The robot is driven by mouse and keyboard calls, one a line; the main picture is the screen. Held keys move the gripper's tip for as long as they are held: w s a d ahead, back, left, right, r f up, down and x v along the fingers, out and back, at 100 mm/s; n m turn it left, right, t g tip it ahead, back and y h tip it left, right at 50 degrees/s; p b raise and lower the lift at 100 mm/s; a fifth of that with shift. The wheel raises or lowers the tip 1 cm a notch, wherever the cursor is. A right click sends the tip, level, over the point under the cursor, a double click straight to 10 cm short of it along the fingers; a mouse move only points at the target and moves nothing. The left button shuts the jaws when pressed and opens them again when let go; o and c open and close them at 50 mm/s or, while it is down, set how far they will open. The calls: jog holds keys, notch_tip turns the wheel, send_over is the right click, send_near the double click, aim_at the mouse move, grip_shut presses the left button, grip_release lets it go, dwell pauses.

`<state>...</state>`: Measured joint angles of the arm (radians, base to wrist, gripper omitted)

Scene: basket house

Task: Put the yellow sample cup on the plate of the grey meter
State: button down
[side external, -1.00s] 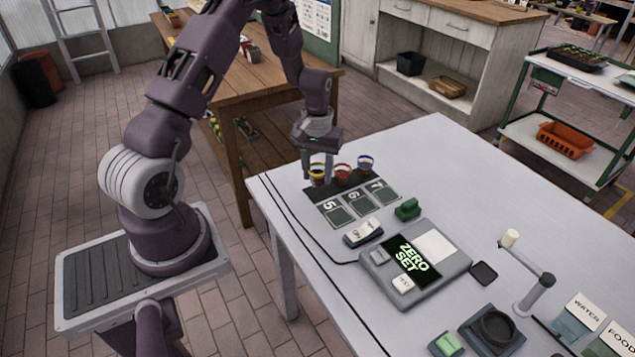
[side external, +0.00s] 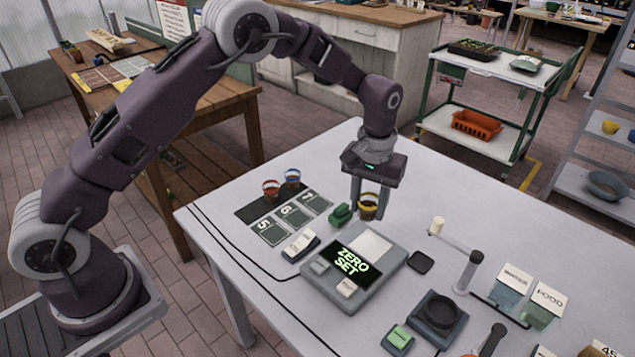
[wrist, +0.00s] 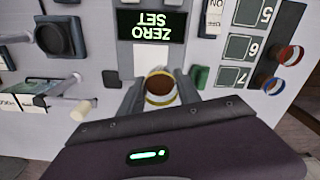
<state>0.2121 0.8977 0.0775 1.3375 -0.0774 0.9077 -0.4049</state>
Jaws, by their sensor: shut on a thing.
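The yellow-rimmed sample cup (side external: 368,206), with dark brown contents, is between the fingers of my gripper (side external: 369,203), which is shut on it. It also shows upright in the wrist view (wrist: 160,88), with a finger on each side. The grey meter (side external: 334,290) lies on the table with its display reading "ZERO SET". Its pale square plate (side external: 371,246) is at its far end, just in front of the held cup in the side view. The cup appears to be beyond the plate's far edge; its exact height is hard to tell.
A red-rimmed cup (side external: 271,190) and a blue-rimmed cup (side external: 292,178) stand by the numbered mat (side external: 270,232). A green block (side external: 341,214) sits left of the cup. A small post with an arm (side external: 468,270) and a black square pad (side external: 420,262) are to the right.

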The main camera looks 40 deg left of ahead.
aim_at(370, 245)
jog(key=shift+d+f, duration=0.1)
jog(key=shift+d, duration=1)
jog(key=shift+f, duration=3.4)
jog(key=shift+f, duration=0.15)
jog(key=shift+c, duration=1.4)
grip_release()
